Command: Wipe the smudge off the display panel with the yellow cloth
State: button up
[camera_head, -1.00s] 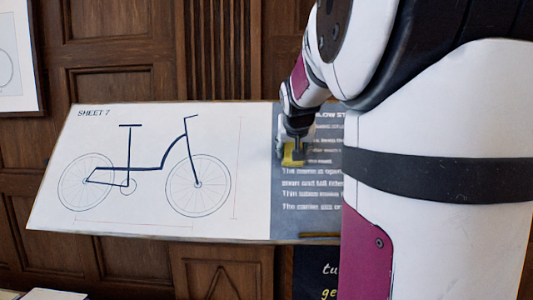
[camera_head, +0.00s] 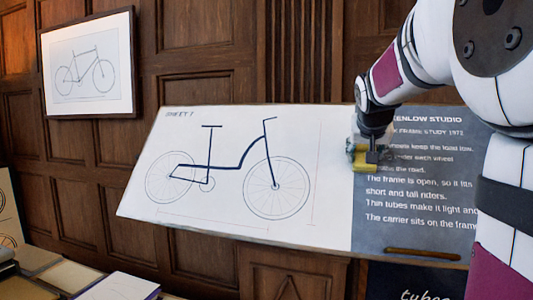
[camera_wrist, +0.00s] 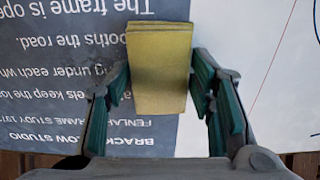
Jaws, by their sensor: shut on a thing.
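The display panel (camera_head: 335,215) is a tilted board with a bicycle drawing on its white left part and white text on its grey right part (camera_head: 415,195). My gripper (camera_head: 371,158) is at the upper part of the board, by the border between white and grey. It is shut on the yellow cloth (camera_head: 360,160), a folded block. In the wrist view the cloth (camera_wrist: 158,65) sits between my two fingers (camera_wrist: 163,95), over that border. I cannot tell if it touches the surface.
A framed bicycle picture (camera_head: 88,65) hangs on the wood-panelled wall at upper left. Books (camera_head: 115,287) lie at lower left. A brown bar (camera_head: 422,254) is at the board's lower edge, above a dark sign (camera_head: 415,282). My arm covers the right side.

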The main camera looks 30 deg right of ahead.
jog(key=shift+v, duration=2.9)
jog(key=shift+a, duration=0.1)
jog(key=v, duration=0.3)
jog(key=b+x, duration=0.1)
jog(key=x, duration=0.6)
jog(key=shift+b+x, duration=0.35)
jog(key=shift+x, duration=0.65)
jog(key=shift+s, duration=0.1)
